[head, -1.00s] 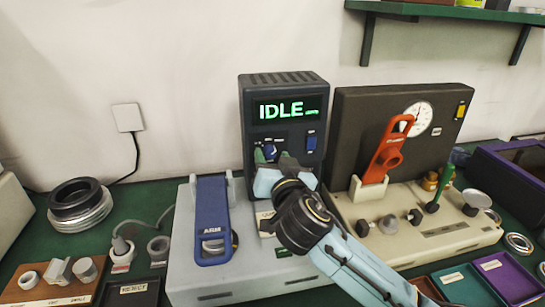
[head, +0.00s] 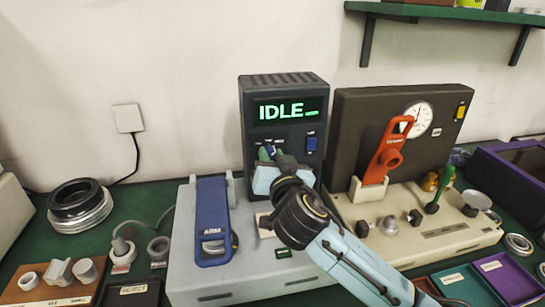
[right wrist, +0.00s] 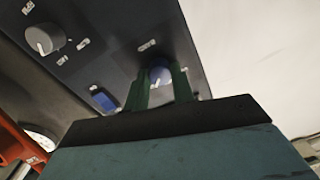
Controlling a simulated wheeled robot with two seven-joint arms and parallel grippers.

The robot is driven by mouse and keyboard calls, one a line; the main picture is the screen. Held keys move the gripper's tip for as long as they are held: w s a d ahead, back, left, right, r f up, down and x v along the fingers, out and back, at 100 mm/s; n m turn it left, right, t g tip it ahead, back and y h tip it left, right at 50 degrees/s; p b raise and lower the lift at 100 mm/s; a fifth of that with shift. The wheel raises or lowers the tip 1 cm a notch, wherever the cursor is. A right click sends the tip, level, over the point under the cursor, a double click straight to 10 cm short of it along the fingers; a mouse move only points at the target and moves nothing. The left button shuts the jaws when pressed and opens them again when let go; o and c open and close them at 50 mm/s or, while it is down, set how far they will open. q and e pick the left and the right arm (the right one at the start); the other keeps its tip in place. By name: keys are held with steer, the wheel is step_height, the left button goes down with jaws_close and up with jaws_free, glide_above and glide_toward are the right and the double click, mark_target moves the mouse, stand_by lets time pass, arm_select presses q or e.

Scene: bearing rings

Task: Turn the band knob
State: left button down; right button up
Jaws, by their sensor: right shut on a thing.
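A dark control box stands upright behind the grey base, and its screen (head: 287,110) reads "IDLE" in green. A blue knob (right wrist: 158,76) on its front panel sits between the two green fingers of my right gripper (right wrist: 160,88) in the right wrist view. The right gripper (head: 268,155) is shut on this knob. In the head view the gripper and wrist cover most of the knob and the lower panel. The labels by the knob are too small to read. My left gripper is not in view.
A blue rocker switch (head: 311,144) is right of the gripper. A grey knob (right wrist: 44,40) shows on the panel in the right wrist view. A blue arm lever (head: 212,220) stands on the grey base (head: 185,270). A red lever (head: 385,155) stands by the gauge box at right.

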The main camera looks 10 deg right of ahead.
steer(key=shift+r+n+p, duration=0.1)
steer(key=shift+n+p, duration=0.75)
steer(key=shift+n, duration=0.05)
steer(key=n+p, duration=0.3)
steer(key=n, duration=0.1)
steer(key=shift+a, duration=0.1)
steer(key=shift+n+p, duration=0.4)
steer(key=shift+n, duration=0.1)
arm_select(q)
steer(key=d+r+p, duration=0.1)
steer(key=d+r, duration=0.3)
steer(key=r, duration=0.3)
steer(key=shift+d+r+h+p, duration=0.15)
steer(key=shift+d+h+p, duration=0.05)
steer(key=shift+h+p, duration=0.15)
arm_select(e)
steer(key=shift+n, duration=1.3)
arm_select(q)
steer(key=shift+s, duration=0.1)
arm_select(e)
steer(key=o, duration=1)
steer(key=shift+s, duration=0.1)
